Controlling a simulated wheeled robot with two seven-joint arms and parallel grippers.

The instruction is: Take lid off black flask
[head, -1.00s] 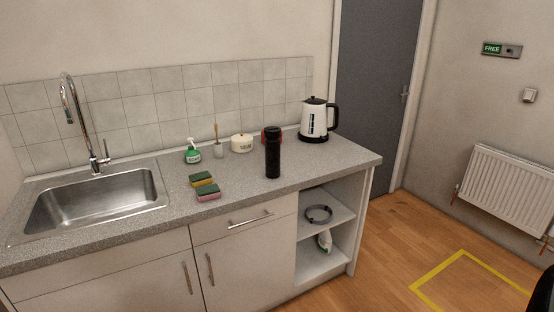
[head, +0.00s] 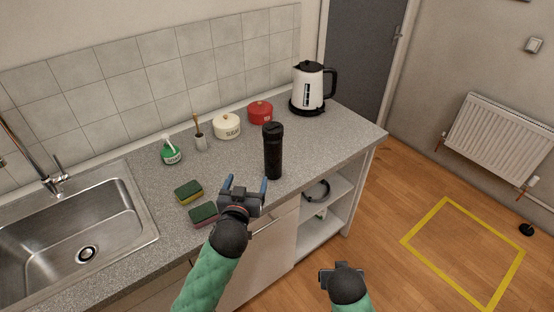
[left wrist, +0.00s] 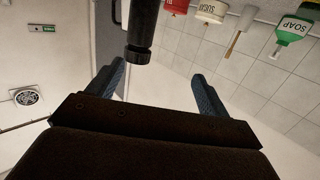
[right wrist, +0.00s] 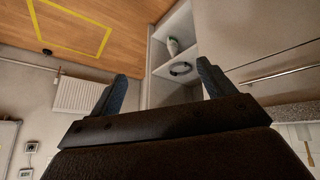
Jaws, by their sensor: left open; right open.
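The black flask (head: 273,156) stands upright on the grey worktop near its front edge, with its dark lid (head: 273,129) on top. The flask also shows upside down at the top of the left wrist view (left wrist: 142,25). My left gripper (head: 243,187) is open and empty, just left of and in front of the flask, apart from it. Its two blue fingers point toward the back of the worktop. My right gripper (head: 342,270) is low in front of the cabinet's open shelves, clear of everything. In the right wrist view its fingers (right wrist: 160,88) are spread and empty.
Two sponges (head: 188,192) lie left of my left gripper. Behind are a green soap bottle (head: 171,152), a brush pot (head: 200,142), a cream sugar pot (head: 227,127), a red pot (head: 260,113) and a white kettle (head: 309,87). The sink (head: 75,240) is at left.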

